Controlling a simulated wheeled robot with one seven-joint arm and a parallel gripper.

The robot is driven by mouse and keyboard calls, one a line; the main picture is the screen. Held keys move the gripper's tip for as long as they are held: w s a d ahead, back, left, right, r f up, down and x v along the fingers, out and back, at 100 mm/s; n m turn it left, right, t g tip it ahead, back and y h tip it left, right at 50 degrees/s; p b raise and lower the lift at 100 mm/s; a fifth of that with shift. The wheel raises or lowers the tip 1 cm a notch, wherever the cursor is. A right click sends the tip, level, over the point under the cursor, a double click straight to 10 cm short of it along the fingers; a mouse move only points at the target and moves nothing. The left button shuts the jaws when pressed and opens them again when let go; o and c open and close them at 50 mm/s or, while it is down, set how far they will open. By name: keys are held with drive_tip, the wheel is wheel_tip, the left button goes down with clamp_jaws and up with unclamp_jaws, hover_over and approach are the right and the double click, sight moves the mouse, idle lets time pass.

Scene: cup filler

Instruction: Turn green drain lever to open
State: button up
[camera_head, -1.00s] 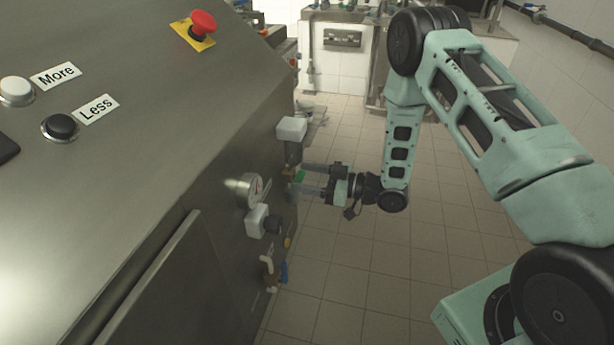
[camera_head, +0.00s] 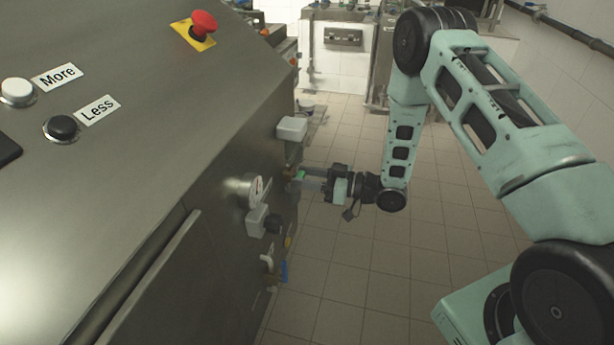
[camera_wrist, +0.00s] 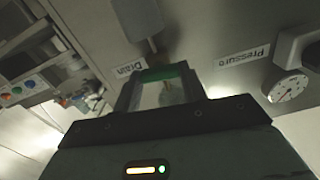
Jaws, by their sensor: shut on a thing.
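The green drain lever (camera_head: 300,175) is on the side wall of the steel machine, just beyond the pressure gauge. It shows as a green bar in the wrist view (camera_wrist: 160,74), below the "Drain" label (camera_wrist: 130,68). My gripper (camera_head: 304,183) reaches it from the right, with its fingers (camera_wrist: 161,85) at the lever. The gripper is shut on the green lever. The fingers hide part of the lever, and its exact angle is hard to tell.
The pressure gauge (camera_head: 256,188) is close to my gripper, with a "Pressure" label (camera_wrist: 242,57). A pale box fitting (camera_head: 292,128) sits above the lever. The tiled floor (camera_head: 345,270) to the right is clear.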

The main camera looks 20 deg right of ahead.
drive_tip(key=m, duration=0.4)
drive_tip(key=shift+d+p, duration=0.1)
drive_tip(key=shift+p, duration=0.3)
drive_tip(key=m, duration=0.5)
drive_tip(key=shift+w+f+p, duration=0.1)
drive_tip(key=shift+p, duration=0.3)
drive_tip(key=o, duration=1)
drive_tip(key=b+v, duration=0.1)
drive_tip(key=v, duration=1.6)
drive_tip(key=shift+d+b, duration=0.15)
drive_tip(key=shift+b, duration=0.25)
